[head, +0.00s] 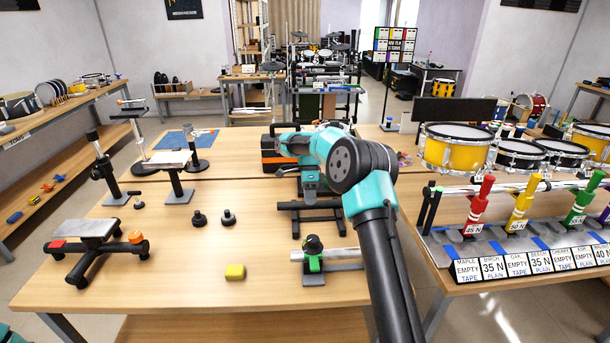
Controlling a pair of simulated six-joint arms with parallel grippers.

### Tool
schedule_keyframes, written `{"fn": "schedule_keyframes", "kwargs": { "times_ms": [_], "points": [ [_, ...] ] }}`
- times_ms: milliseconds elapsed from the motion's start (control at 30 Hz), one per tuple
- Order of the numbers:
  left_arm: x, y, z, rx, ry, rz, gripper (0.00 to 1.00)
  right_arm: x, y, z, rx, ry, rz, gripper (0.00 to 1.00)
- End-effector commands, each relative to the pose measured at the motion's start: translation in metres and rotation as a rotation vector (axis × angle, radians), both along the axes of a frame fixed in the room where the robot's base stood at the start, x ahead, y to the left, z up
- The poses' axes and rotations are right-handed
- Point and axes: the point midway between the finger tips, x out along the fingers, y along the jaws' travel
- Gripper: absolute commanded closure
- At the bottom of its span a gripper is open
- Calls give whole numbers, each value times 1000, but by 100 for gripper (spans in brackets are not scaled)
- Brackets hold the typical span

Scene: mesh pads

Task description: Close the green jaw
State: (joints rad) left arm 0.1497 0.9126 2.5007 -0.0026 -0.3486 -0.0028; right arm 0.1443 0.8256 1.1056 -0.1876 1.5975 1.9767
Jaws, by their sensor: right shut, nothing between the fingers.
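The green jaw (315,264) is a small bright green piece on a metal fixture (315,280) at the table's front middle. A black knob (313,243) sits above it, and a metal bar runs through to the right. I cannot tell how far apart the jaw's sides are. My right arm reaches in from the bottom right and bends over the table. My right gripper (311,188) appears behind the green jaw, apart from it, shut and empty, partly hidden among dark parts. My left gripper is out of view.
A black-legged stand (88,228) is farther left. A dark frame (318,217) stands behind the jaw. A side table with drums (457,147) and coloured handles (479,205) is at right.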

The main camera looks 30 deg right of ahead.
Motion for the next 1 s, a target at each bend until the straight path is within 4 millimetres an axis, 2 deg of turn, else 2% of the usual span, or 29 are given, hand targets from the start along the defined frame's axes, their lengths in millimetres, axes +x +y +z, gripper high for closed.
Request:
{"fn": "schedule_keyframes", "kwargs": {
  "times_ms": [100,300,600,1000],
  "points": [
    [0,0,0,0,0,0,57,11,-5,0,0,-2,0,100],
    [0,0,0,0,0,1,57,22,-10,27,-1,-3,-1,100],
    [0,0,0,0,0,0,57,34,-16,56,0,-1,0,100],
    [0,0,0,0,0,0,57,38,-18,67,0,0,0,100]
  ]
}}
